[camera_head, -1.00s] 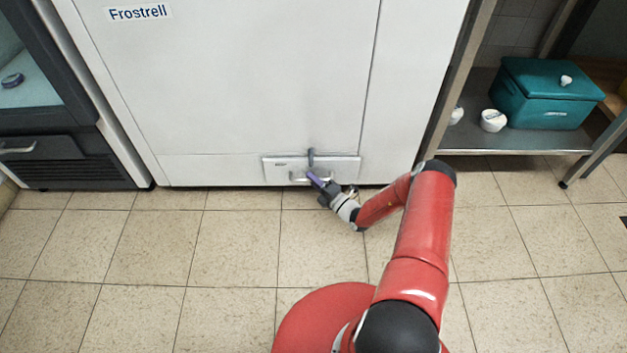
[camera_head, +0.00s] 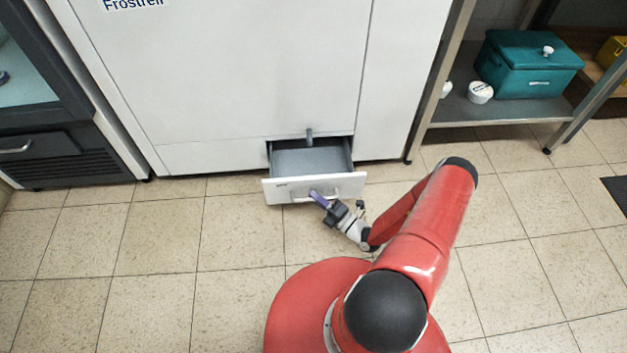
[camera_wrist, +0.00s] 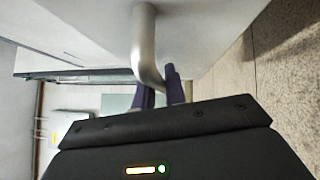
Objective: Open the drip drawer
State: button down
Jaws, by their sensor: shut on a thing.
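The drip drawer (camera_head: 314,188) is at the bottom of the white Frostrell cabinet in the head view. It is pulled well out, and its grey inside (camera_head: 312,158) shows empty. My gripper (camera_head: 318,197) is at the drawer's front, shut on the bar handle. In the wrist view, the metal handle (camera_wrist: 144,45) runs down between the purple fingers of my gripper (camera_wrist: 161,88). The drawer's white front (camera_wrist: 95,30) fills the upper left there. Part of the handle is hidden by the fingers.
The white cabinet (camera_head: 240,75) stands behind the drawer. A dark glass-fronted unit (camera_head: 70,160) is at the left. A metal shelf (camera_head: 500,112) at the right holds a teal box (camera_head: 528,65) and a white tub (camera_head: 480,92). The tiled floor (camera_head: 140,235) in front is clear.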

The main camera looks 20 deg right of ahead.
jog(key=shift+s+a, duration=0.2)
jog(key=shift+s, duration=0.55)
jog(key=shift+s+a, duration=0.2)
jog(key=shift+s, duration=0.5)
jog(key=c, duration=1.5)
grip_release()
jog(key=shift+o, duration=0.2)
jog(key=v, duration=0.8)
jog(key=shift+w, duration=0.1)
